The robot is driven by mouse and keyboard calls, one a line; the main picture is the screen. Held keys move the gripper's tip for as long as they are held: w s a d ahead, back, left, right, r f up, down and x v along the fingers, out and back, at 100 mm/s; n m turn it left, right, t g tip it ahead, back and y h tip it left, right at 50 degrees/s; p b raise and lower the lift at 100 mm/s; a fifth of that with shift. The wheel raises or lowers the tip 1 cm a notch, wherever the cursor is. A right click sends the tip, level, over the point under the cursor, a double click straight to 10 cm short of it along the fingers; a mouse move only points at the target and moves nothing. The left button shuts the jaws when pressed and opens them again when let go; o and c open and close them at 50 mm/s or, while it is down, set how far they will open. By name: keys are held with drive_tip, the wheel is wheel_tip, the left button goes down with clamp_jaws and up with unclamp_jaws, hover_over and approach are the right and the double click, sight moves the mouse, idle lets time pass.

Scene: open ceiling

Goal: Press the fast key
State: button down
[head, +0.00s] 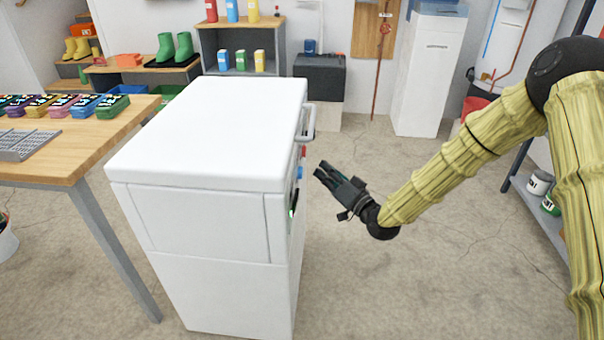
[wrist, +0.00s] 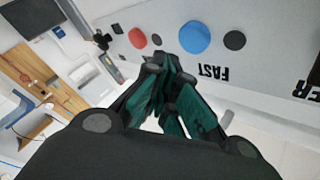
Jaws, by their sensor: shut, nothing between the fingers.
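The white machine (head: 205,130) stands in the middle of the head view, with its control side facing right. In the wrist view its panel (wrist: 270,60) shows a large blue round key (wrist: 195,37), a red round key (wrist: 137,38) and small dark round spots. The upside-down word FAST (wrist: 213,72) is printed beside the blue key. The blue key also shows in the head view (head: 300,172), below a red one (head: 304,151). My gripper (head: 320,168) is shut and empty, pointing at the panel from the right. In the wrist view its fingertips (wrist: 168,66) appear just short of the blue key; contact cannot be told.
A handle (head: 308,122) sticks out of the machine above the keys. A wooden table (head: 110,140) with several colourful boxes stands at left. A white cabinet (head: 428,75) stands behind.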

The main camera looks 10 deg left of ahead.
drive_tip(key=d, duration=0.4)
drive_tip(key=shift+d+p, duration=0.3)
drive_tip(key=shift+p, duration=0.05)
drive_tip(key=shift+f, duration=0.1)
